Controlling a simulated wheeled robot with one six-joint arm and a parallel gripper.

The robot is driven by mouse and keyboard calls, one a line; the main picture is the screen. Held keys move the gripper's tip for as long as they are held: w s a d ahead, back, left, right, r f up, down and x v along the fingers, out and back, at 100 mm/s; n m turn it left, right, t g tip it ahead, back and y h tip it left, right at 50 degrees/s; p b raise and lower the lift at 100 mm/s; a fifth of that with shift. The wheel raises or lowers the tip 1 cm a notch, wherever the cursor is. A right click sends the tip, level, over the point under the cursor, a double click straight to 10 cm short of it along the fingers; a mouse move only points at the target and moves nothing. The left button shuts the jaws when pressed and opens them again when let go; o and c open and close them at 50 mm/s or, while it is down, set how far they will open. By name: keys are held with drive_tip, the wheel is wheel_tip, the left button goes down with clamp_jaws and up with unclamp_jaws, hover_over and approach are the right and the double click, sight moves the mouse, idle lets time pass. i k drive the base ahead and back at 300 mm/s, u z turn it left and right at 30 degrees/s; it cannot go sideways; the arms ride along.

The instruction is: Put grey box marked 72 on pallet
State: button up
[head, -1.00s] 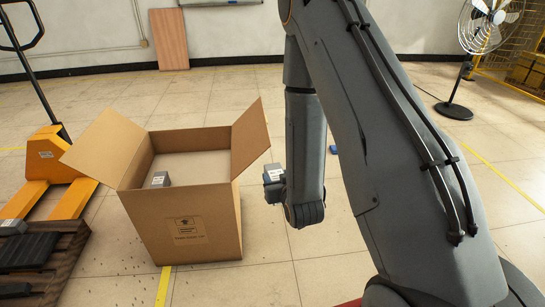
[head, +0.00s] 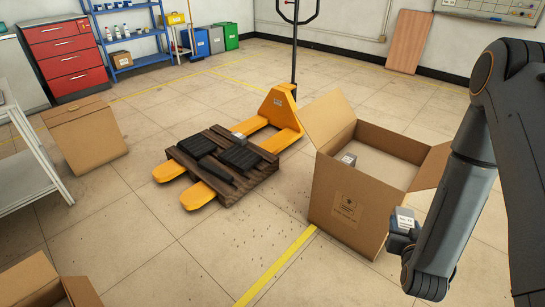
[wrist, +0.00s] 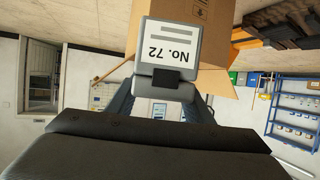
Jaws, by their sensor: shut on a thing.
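The grey box marked 72 (wrist: 171,48) is in my gripper (wrist: 165,108); its white "No. 72" label reads upside down in the wrist view. In the head view the grey box (head: 404,220) is at the end of my arm, in front of the open carton's right side. My gripper (head: 401,240) is shut on it; the fingers are mostly hidden in the head view. The wooden pallet (head: 252,181) lies on the yellow forks, left of the carton and well apart from my gripper. It carries black flat parts and a small grey box (head: 238,136) at its far edge.
The open cardboard carton (head: 345,205) stands between my gripper and the pallet, with another small grey box (head: 348,159) inside. The yellow pallet truck (head: 284,107) has an upright handle. A closed carton (head: 85,140) and a table (head: 28,165) stand left. Floor before the pallet is clear.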

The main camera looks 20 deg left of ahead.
sight(224, 140)
drive_tip(key=z, duration=0.65)
drive_tip(key=k, duration=0.15)
drive_tip(key=u, duration=2.05)
drive_tip(key=i, duration=3.35)
drive_tip(key=z, duration=0.3)
